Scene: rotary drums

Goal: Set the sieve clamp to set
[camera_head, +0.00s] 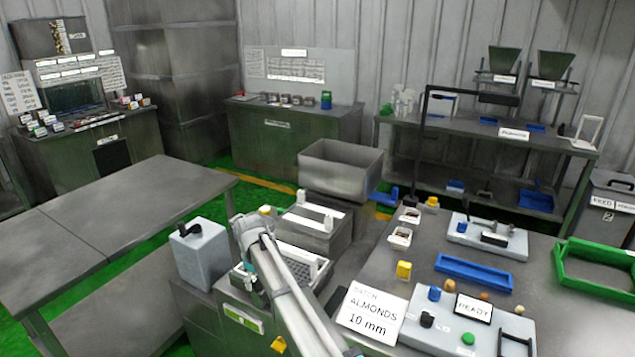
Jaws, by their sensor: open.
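A grey machine stands at lower centre, with a dark perforated sieve tray (288,262) in its top. Pale upright blocks stand around the tray and on the box behind it. I cannot tell which part is the sieve clamp or how it is set. My arm crosses in front of the tray, from the bottom edge up to a joint beside it, and hides part of the machine. My gripper does not show.
A grey box with a black handle (200,250) stands left of the tray. A grey open bin (340,165) is behind. The right bench holds an ALMONDS 10 mm sign (372,313), a blue tray (474,272) and a green tray (595,280). The left table (100,220) is bare.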

